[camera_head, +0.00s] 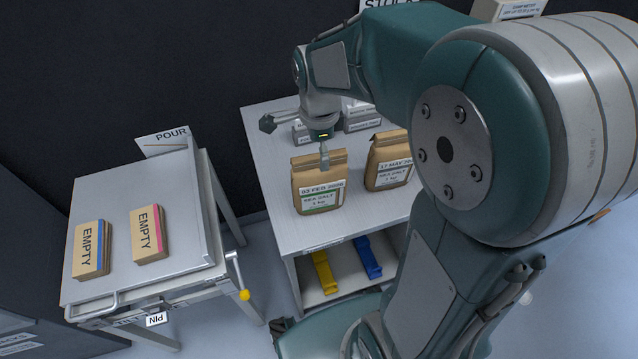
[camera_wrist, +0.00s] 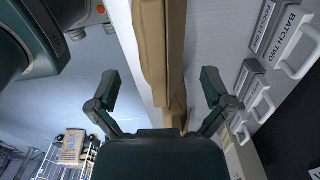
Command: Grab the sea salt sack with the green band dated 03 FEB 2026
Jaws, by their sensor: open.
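The brown paper sea salt sack dated 03 FEB 2026 (camera_head: 318,200) stands upright on the grey-white table, with a green band low on its label. My gripper (camera_head: 325,152) is at its top edge in the head view. In the wrist view, my gripper (camera_wrist: 160,88) is open, its two fingers apart on either side of brown paper (camera_wrist: 158,45) seen edge-on. I cannot tell whether the fingers touch it. A second sack, dated 17 MAY (camera_head: 389,168), stands to the right; my arm is close to its right side, and its band is not clear.
Grey labelled boxes stand behind the sacks; a BATCH TWO box (camera_wrist: 285,35) shows in the wrist view. Yellow (camera_head: 324,272) and blue (camera_head: 368,257) items lie on the lower shelf. A left cart (camera_head: 120,195) holds two EMPTY sacks, with a gap between cart and table.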

